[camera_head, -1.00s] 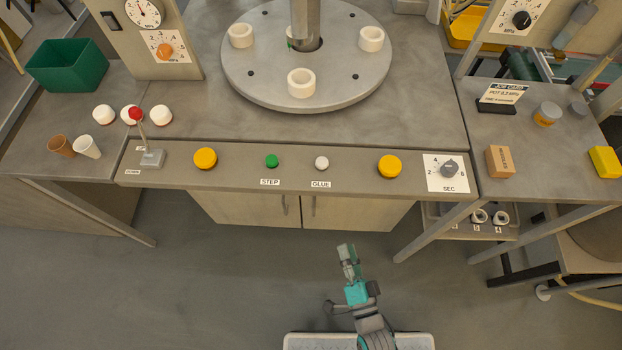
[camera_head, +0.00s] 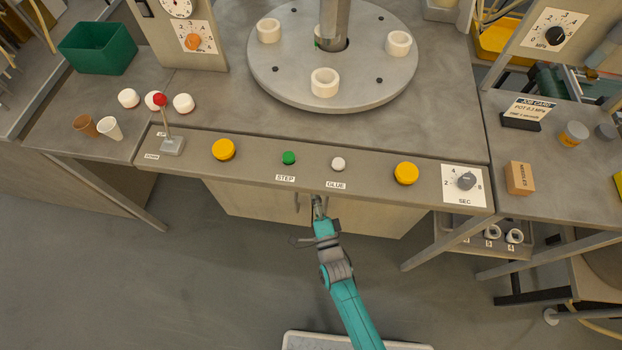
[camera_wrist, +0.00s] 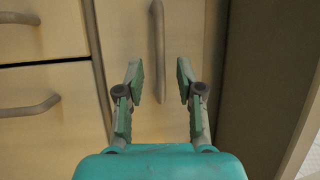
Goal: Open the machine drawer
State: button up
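My gripper (camera_head: 318,203) is at the front of the cabinet under the bench, by the right panel. In the wrist view my gripper (camera_wrist: 158,72) is open, with its two green-padded fingers apart. An upright bar handle (camera_wrist: 158,45) on a pale panel (camera_wrist: 125,40) shows between and beyond the fingers. No contact with it is visible. To the left, an upper drawer front (camera_wrist: 60,35) and a lower drawer front (camera_wrist: 70,88) each have a sideways bar handle, separated by a dark gap. I cannot tell which front is the machine drawer.
The bench front edge (camera_head: 250,186) overhangs the cabinet, with a red-knobbed lever (camera_head: 168,130), yellow buttons and a dial above. A slanting table leg (camera_head: 440,242) and a low rack (camera_head: 470,240) stand to the right. The floor (camera_head: 210,275) at left is clear.

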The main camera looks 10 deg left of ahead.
jog(key=shift+x, duration=2.4)
grip_shut()
